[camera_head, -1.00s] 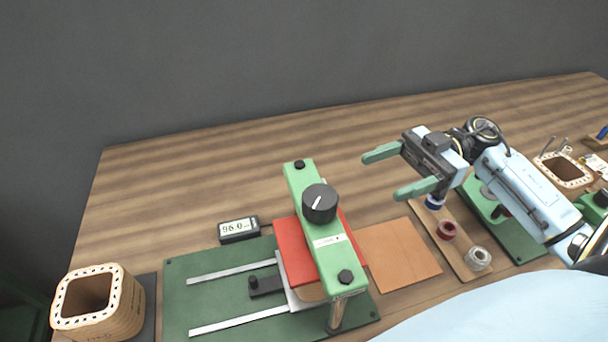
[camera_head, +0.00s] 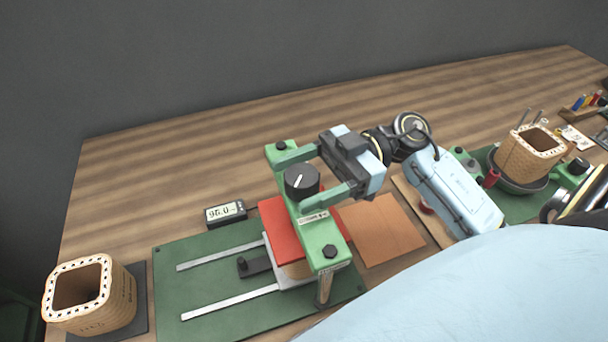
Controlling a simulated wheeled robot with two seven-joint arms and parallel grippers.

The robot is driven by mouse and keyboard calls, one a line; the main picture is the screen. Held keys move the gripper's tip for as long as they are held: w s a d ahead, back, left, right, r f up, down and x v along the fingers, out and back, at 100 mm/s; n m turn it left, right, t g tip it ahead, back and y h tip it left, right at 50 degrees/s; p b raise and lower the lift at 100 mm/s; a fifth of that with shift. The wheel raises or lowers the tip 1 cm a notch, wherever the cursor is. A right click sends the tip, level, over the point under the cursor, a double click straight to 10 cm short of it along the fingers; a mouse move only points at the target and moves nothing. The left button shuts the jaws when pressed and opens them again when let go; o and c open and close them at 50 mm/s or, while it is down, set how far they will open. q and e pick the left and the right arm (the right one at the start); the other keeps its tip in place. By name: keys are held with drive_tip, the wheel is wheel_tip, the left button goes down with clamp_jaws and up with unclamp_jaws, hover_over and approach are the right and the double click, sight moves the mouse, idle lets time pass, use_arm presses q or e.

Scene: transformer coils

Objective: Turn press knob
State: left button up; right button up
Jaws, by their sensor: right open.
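The press knob (camera_head: 301,182) is a round black dial with a white pointer line. It sits on top of the green press bar (camera_head: 318,232). My right gripper (camera_head: 289,183) comes from the right with its green fingers spread, one on the far side and one on the near side of the knob. The fingers look open around the knob, with no clear grip on it. Below the bar are a red block (camera_head: 277,222) and a green base plate (camera_head: 170,300). My left gripper is not in view.
A small display (camera_head: 226,213) reading about 96.0 stands left of the press. A wooden coil former (camera_head: 115,305) is at the lower left. A brown sheet (camera_head: 385,230) lies right of the press. Another former (camera_head: 530,155) and tools stand at the right.

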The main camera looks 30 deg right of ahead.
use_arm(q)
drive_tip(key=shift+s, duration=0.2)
use_arm(e)
drive_tip(key=shift+c, duration=0.9)
drive_tip(key=c, duration=0.7)
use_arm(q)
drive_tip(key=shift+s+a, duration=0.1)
use_arm(e)
drive_tip(key=shift+c, duration=0.5)
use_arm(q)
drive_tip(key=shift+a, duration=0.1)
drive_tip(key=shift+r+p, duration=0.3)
use_arm(e)
drive_tip(key=shift+t, duration=0.3)
